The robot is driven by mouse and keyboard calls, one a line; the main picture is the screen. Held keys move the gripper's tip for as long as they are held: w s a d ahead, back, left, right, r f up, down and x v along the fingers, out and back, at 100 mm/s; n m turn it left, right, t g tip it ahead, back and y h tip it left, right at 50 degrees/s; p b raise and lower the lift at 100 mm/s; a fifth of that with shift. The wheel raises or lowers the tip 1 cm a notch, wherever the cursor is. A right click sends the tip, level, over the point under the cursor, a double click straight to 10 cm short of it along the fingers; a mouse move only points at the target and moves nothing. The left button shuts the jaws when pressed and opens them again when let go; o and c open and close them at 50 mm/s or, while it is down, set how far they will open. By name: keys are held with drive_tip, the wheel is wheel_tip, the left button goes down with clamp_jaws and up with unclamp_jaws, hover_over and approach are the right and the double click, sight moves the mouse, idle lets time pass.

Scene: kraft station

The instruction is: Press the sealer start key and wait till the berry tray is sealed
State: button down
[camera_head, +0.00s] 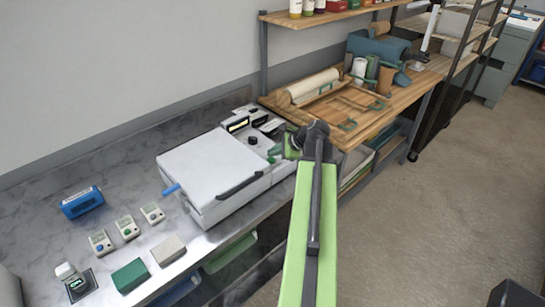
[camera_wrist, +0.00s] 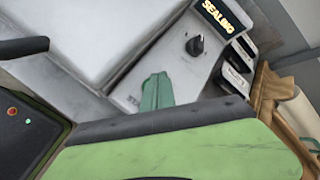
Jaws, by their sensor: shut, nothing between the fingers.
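The tray sealer (camera_head: 215,165) is a white box on the counter with its lid down. No berry tray shows; the lid hides the inside. Its display (camera_wrist: 224,14) is lit and reads SEALING in the wrist view. A dark knob (camera_wrist: 196,46) sits below the display.
A blue box (camera_head: 82,202), several small timers (camera_head: 127,227), a green block (camera_head: 130,275) and a grey block (camera_head: 168,250) lie left of the sealer. A wooden bench (camera_head: 400,101) with a paper roll stands behind my gripper. Open floor lies at right.

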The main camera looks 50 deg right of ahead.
sight(273, 160)
drive_tip(key=shift+r, duration=0.15)
wheel_tip(273, 160, up, 5)
drive_tip(key=p, duration=0.5)
idle(0.8)
